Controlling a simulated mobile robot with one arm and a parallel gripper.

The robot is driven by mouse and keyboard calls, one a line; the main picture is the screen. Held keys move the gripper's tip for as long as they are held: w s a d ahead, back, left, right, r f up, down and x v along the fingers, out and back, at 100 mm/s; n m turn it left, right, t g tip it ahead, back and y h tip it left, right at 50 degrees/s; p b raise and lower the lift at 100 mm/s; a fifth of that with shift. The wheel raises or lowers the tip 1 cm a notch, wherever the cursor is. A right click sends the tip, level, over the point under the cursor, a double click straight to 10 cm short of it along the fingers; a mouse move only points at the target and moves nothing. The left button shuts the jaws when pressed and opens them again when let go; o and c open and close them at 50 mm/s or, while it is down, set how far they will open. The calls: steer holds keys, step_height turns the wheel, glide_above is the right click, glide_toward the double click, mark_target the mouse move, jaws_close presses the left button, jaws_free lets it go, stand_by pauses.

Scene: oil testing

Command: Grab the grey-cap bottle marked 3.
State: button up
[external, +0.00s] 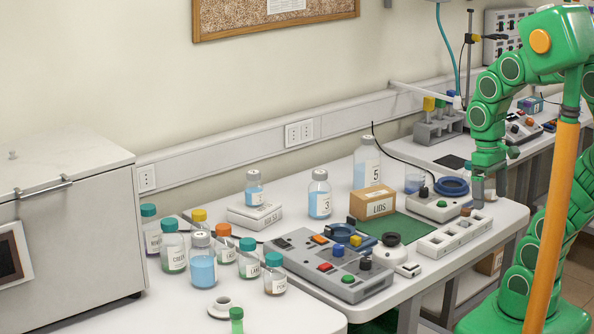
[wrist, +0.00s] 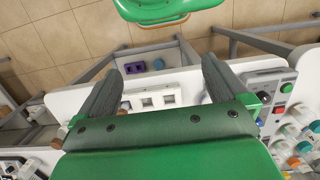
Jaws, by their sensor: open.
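The grey-cap bottle marked 3 (external: 320,200) stands upright at the back of the white table, left of the LIDS box. It holds blue liquid. I cannot make it out in the wrist view. My gripper (external: 477,190) points down at the right end of the table, well to the right of the bottle and apart from it. In the wrist view my gripper (wrist: 162,66) has its two fingers spread, with nothing held between them.
The LIDS box (external: 373,204), a tall bottle marked 5 (external: 367,165) and a button panel (external: 335,262) surround the bottle. Another grey-cap bottle (external: 202,268) stands among several jars at front left. A white slotted rack (external: 455,236) lies near my gripper.

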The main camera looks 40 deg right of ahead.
steer(key=r, duration=0.1)
steer(key=n+t+y, duration=0.4)
steer(key=t+y, duration=0.2)
steer(key=t, duration=0.9)
glide_above(329, 188)
steer(key=s+d, duration=0.1)
steer(key=s, duration=0.1)
steer(key=shift+n, duration=0.3)
step_height(329, 188, down, 14)
steer(key=shift+s, duration=0.15)
steer(key=shift+d+x, duration=0.15)
steer(key=shift+x, duration=1.75)
steer(key=shift+d+x, duration=0.1)
steer(key=shift+x, duration=1.8)
steer(key=shift+f, duration=0.1)
steer(key=c, duration=1.4)
